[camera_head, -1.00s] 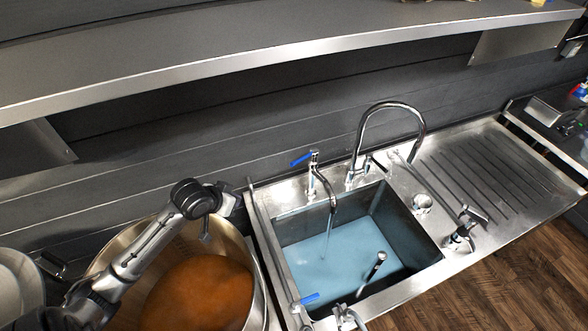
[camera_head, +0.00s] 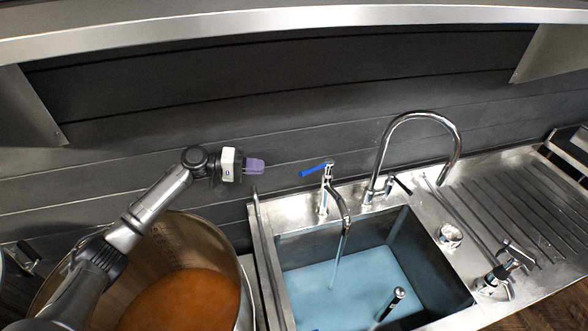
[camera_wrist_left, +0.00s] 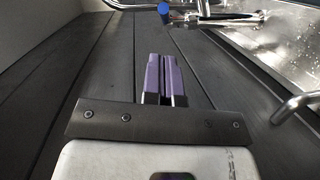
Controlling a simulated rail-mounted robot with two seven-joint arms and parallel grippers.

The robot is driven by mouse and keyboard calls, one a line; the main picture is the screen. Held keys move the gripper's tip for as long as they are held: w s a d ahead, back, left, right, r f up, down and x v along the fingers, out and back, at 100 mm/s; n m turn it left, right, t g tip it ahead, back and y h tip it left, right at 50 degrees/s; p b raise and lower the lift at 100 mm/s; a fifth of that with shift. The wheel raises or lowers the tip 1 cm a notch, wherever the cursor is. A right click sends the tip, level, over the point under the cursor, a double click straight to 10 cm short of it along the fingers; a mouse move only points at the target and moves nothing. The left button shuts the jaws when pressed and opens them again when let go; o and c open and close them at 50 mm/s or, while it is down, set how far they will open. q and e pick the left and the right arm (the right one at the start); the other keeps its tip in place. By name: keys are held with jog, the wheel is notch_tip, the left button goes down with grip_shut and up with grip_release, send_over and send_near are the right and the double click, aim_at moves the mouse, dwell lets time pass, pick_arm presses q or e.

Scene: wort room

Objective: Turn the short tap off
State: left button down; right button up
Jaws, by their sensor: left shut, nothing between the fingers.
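The short tap (camera_head: 328,192) stands at the back left corner of the sink, with a blue lever (camera_head: 316,169) at its top pointing left. Water runs from its spout into the sink. My left gripper (camera_head: 258,166) is shut and empty, left of the blue lever and apart from it, at about the same height in the picture. In the left wrist view the purple fingers (camera_wrist_left: 166,78) lie together, and the blue lever end (camera_wrist_left: 164,9) shows beyond them at the top. My right gripper is not in view.
The sink (camera_head: 350,278) holds bluish water. A tall curved tap (camera_head: 457,140) stands right of the short tap. A large pot (camera_head: 217,235) with orange-brown liquid is below my left arm. The dark plank wall is close behind; a shelf (camera_head: 294,26) runs above.

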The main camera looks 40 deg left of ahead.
pick_arm(q)
jog(key=p+x, duration=0.2)
jog(key=x, duration=0.7)
jog(key=shift+d+f, duration=0.15)
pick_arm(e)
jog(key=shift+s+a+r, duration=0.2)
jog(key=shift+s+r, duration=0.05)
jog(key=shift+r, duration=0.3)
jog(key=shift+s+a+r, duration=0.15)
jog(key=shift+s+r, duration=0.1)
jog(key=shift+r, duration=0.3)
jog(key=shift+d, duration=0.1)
pick_arm(q)
jog(key=shift+d+p, duration=0.1)
jog(key=shift+p, duration=0.2)
